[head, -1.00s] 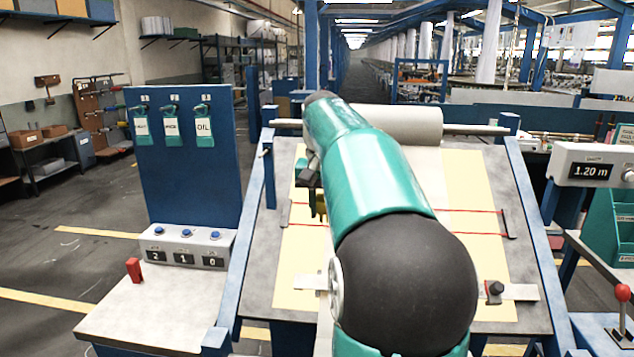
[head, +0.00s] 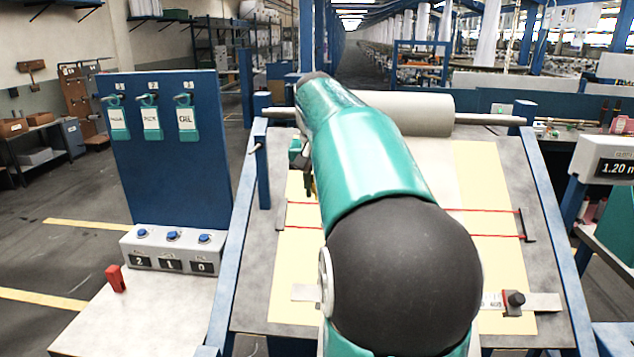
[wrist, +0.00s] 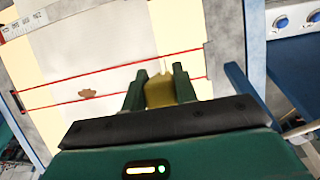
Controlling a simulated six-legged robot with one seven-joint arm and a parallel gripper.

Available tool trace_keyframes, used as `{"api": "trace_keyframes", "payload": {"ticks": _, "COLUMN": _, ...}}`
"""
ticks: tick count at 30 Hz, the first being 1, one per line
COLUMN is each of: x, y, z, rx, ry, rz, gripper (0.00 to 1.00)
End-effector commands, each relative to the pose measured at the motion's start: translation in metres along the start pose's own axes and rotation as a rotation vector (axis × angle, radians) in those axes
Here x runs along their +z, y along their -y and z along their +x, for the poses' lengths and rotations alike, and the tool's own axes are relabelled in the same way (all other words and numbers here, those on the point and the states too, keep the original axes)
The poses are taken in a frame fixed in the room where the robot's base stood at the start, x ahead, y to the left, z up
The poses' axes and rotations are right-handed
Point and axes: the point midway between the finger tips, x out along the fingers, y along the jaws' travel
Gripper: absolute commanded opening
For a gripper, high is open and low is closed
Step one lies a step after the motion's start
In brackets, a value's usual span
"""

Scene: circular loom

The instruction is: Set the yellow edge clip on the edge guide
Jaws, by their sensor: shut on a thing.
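My gripper (wrist: 158,88) has green fingers shut on the yellow edge clip (wrist: 160,94). The clip points over the pale cloth near two red lines. In the head view my gripper (head: 307,172) is near the upper left of the sloped board, partly hidden by my arm, and the clip is hard to make out. The red lines (head: 484,210) cross the cloth, with a dark upright bar (head: 527,225) at their right end. Which part is the edge guide I cannot tell for sure. Whether the clip touches the cloth is unclear.
A brown patch (wrist: 88,93) lies on the cloth between the red lines. A ruler strip with a black knob (head: 515,298) crosses the lower board. Blue frame rails border the board. A blue tag panel (head: 165,190) and a button box (head: 172,249) stand left.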

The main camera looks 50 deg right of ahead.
Motion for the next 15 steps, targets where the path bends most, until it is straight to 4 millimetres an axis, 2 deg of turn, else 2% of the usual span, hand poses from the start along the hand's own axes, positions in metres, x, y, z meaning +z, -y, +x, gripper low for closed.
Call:
{"api": "trace_keyframes", "payload": {"ticks": 7, "x": 0.003, "y": -0.001, "z": 0.005, "rx": 0.001, "ry": 0.001, "rz": 0.001, "gripper": 0.01}}
{"api": "trace_keyframes", "payload": {"ticks": 15, "x": -0.003, "y": -0.001, "z": 0.024, "rx": 0.001, "ry": 0.002, "rz": 0.001, "gripper": 0.01}}
